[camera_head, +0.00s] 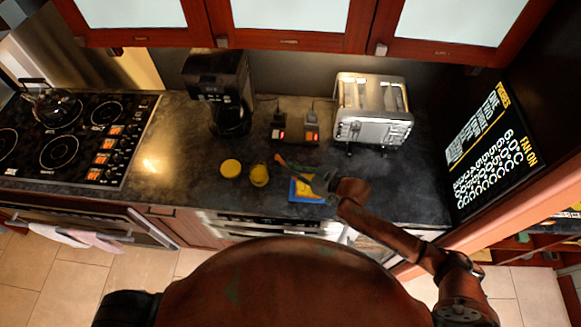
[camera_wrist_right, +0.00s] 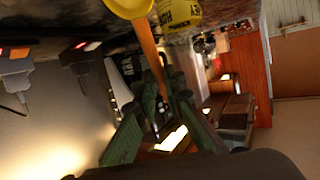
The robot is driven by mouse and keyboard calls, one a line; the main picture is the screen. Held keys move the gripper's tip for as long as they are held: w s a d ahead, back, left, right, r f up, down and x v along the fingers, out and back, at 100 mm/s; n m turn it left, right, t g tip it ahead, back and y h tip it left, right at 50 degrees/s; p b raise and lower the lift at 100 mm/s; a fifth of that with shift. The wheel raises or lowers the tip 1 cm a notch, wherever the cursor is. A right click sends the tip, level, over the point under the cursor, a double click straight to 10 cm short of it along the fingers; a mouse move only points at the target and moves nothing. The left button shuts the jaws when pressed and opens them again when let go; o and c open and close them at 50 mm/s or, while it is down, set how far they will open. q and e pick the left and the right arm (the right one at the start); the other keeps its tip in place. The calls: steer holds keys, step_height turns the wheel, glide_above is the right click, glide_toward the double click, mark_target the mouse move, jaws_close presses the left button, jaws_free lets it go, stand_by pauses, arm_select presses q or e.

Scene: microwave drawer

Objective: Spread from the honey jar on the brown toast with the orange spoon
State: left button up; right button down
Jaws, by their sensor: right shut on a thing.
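My right gripper (camera_head: 322,182) is shut on the orange spoon (camera_head: 292,165) and holds it above the counter. In the right wrist view the spoon's orange handle (camera_wrist_right: 150,48) runs up between the green fingers (camera_wrist_right: 163,100). The honey jar (camera_head: 259,176), yellow, stands left of the gripper; its lettered side (camera_wrist_right: 180,14) shows in the wrist view. Below the gripper lies a blue square (camera_head: 294,196) bearing a yellow-topped piece (camera_head: 304,189), apparently the toast; its brown part cannot be made out. The gripper partly covers this area. My left gripper is not in view.
A yellow disc (camera_head: 230,168) lies left of the jar. A coffee maker (camera_head: 222,90), two small dark devices with red lights (camera_head: 280,133) and a toaster (camera_head: 372,110) stand behind. The cooktop (camera_head: 75,140) is at left. The counter between cooktop and disc is clear.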

steer(key=shift+f, duration=0.4)
steer(key=shift+d+f, duration=0.1)
stand_by(1.1)
steer(key=shift+d, duration=0.1)
steer(key=shift+d, duration=1.25)
steer(key=shift+d, duration=0.1)
steer(key=shift+d, duration=1.25)
steer(key=shift+a, duration=0.15)
